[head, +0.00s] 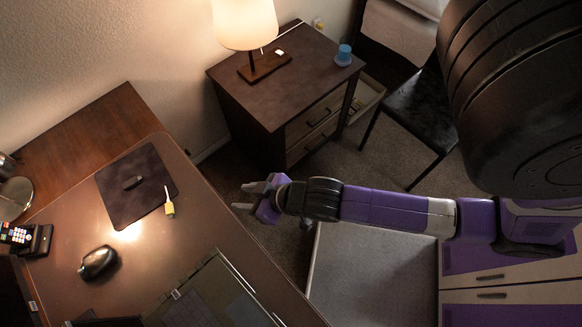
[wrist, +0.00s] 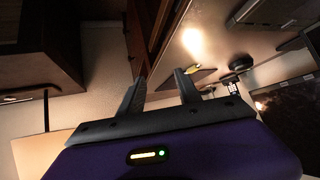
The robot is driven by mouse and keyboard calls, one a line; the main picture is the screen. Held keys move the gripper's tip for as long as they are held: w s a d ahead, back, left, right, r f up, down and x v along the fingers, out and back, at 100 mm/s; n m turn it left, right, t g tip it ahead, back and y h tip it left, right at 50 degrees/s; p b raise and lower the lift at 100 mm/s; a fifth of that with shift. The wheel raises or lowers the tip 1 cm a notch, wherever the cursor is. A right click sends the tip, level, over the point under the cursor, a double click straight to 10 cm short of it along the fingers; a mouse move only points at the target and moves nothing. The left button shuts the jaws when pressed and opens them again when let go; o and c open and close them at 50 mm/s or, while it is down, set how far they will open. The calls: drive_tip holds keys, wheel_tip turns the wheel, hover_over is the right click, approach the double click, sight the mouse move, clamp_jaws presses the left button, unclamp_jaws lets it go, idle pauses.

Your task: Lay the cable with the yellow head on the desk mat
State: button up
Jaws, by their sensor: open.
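The cable's yellow head (head: 169,209) lies on the desk just off the lower right edge of the dark desk mat (head: 121,207). A thin pale end runs from it up to the mat's edge and seems to overlap it slightly. A small yellow spot, likely the head, shows in the wrist view (wrist: 208,88). My gripper (head: 242,197) is open and empty, out to the right of the desk, apart from the cable. Its two spread fingers show in the wrist view (wrist: 160,92). Any further length of cable cannot be made out.
A black mouse (head: 98,262) and a phone or remote in a stand (head: 25,238) are to the left. A nightstand (head: 283,85) with a lamp (head: 246,25) and blue cup (head: 344,55) stands behind.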

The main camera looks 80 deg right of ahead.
drive_tip(key=s+a+r+n+t, duration=0.1)
drive_tip(key=s+a+r+t, duration=0.1)
drive_tip(key=s+r, duration=0.4)
drive_tip(key=s+a+r+n+t+y, duration=0.1)
drive_tip(key=s+a+r+t, duration=0.2)
drive_tip(key=s+r, duration=0.4)
wheel_tip(320, 180, up, 6)
drive_tip(key=shift+a+n, duration=0.3)
drive_tip(key=shift+a, duration=0.2)
drive_tip(key=shift+f+b, duration=0.95)
drive_tip(key=shift+c, duration=0.2)
